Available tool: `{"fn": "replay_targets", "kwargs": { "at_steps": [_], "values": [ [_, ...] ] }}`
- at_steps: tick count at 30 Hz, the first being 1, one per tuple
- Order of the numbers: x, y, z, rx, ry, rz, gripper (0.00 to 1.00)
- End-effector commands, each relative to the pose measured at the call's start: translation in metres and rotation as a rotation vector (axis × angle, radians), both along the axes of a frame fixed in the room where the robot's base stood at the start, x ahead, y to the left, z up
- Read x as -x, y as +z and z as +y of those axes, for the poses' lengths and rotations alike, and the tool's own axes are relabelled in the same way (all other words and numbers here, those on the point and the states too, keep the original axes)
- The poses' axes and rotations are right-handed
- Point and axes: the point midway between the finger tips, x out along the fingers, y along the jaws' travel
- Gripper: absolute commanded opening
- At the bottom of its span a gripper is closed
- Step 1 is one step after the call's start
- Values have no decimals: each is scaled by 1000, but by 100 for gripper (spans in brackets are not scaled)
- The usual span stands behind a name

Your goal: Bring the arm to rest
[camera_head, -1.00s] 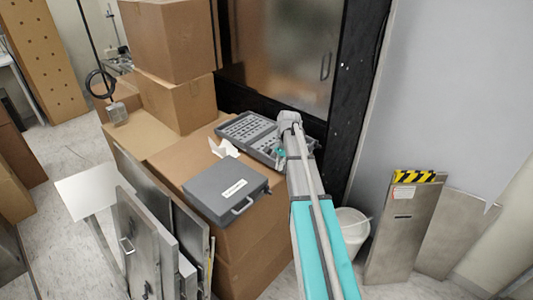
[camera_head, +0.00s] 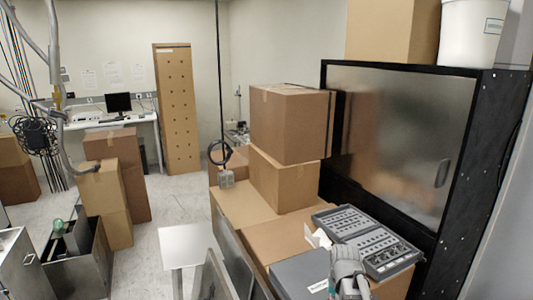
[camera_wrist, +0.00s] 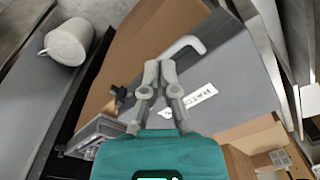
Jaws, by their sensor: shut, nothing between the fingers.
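My gripper (camera_wrist: 159,66) shows in the wrist view with its two grey fingers together and nothing between them. Beyond the fingers is a closed grey case (camera_wrist: 235,75) with a pale handle and a white label. The fingers overlap the case in this view; the gap between them cannot be told. In the head view a grey part of my arm (camera_head: 346,270) shows at the bottom edge, in front of the closed case (camera_head: 297,276) and the open case (camera_head: 405,262). The rest of the arm is out of that frame.
Stacked cardboard boxes (camera_head: 290,125) stand behind the cases. A black-framed cabinet (camera_head: 400,130) rises to the right. A white bucket (camera_wrist: 68,42) shows in the wrist view. A hanging cable with a black coil (camera_head: 219,152) is left of the boxes. Open floor (camera_head: 155,240) lies further left.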

Motion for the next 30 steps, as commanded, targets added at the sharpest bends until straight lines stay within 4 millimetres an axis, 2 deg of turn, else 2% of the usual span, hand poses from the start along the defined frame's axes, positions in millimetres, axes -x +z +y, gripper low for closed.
{"fn": "replay_targets", "kwargs": {
  "at_steps": [1,9,14,24,30],
  "values": [
    [14,0,10,10,51,-11,0],
    [50,0,42,55,285,-64,0],
    [49,-22,40,52,278,-49,0],
    [64,-69,39,47,276,-14,0],
    [71,-88,39,44,276,4,0]
  ]
}}
